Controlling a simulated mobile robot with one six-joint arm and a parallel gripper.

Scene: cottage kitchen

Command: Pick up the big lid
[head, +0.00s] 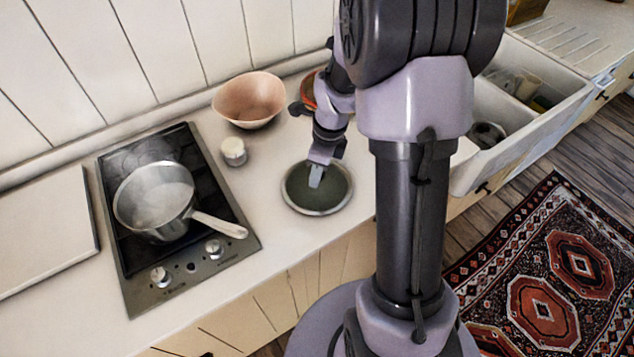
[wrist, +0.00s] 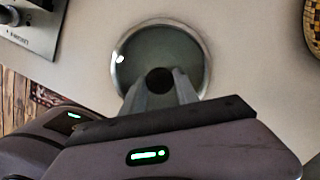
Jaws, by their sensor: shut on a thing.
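The big lid (head: 298,190) is a round, dark greenish glass disc with a pale metal rim, level at the counter, right of the hob. I cannot tell whether it touches the counter. In the wrist view the lid (wrist: 160,45) shows nearly whole, with a dark round knob (wrist: 159,80) at its middle. My gripper (head: 316,182) points down over the lid's middle. Its two fingers (wrist: 160,84) stand on either side of the knob and are shut on it.
A pinkish bowl (head: 249,100) and a small white jar (head: 234,152) stand behind. The sink (head: 500,130) is at the right. Counter in front of the jar is clear.

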